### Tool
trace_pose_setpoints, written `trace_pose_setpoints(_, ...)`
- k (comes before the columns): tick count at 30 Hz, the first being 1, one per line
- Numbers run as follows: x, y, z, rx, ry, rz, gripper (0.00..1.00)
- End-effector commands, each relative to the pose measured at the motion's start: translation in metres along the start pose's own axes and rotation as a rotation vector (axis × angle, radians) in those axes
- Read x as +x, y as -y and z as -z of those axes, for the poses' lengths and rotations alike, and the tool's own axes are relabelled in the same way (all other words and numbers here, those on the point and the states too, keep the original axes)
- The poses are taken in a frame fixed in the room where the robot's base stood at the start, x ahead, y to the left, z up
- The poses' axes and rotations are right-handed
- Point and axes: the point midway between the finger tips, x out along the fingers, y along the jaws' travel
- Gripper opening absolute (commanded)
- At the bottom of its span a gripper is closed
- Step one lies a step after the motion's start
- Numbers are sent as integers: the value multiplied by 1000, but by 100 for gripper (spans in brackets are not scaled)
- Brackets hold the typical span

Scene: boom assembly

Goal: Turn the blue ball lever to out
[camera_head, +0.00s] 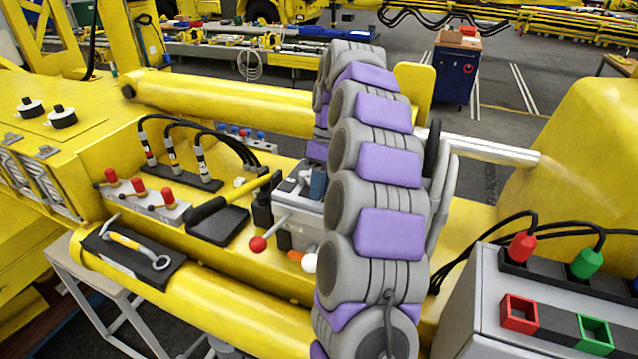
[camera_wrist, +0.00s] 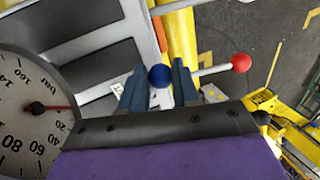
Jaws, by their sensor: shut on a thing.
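The blue ball (camera_wrist: 159,76) of the lever sits between the two dark blue-grey fingers of my gripper (camera_wrist: 158,84) in the wrist view. The fingers are shut on the ball from its left and right. The lever's rod is mostly hidden by the ball and fingers. A red ball (camera_wrist: 241,62) on a pale rod stands to the right of the fingers; a red ball lever (camera_head: 257,244) also shows in the head view. In the head view my grey and purple arm hides the blue ball, and I cannot make out the gripper there.
A pressure gauge (camera_wrist: 30,108) is close on the left in the wrist view. A grey socket box (camera_head: 560,310) stands at right.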

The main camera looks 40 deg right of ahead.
Motion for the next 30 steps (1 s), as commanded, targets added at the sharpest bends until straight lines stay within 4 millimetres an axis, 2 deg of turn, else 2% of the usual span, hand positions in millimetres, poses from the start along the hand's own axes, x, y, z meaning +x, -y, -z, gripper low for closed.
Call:
trace_pose_setpoints(14,-2,1,3,-18,-2,-7,0)
trace_pose_setpoints(15,-2,1,3,-18,-2,-7,33)
trace_pose_setpoints(23,-1,1,1,-16,1,-3,58)
trace_pose_setpoints(30,0,3,0,-15,3,-1,59)
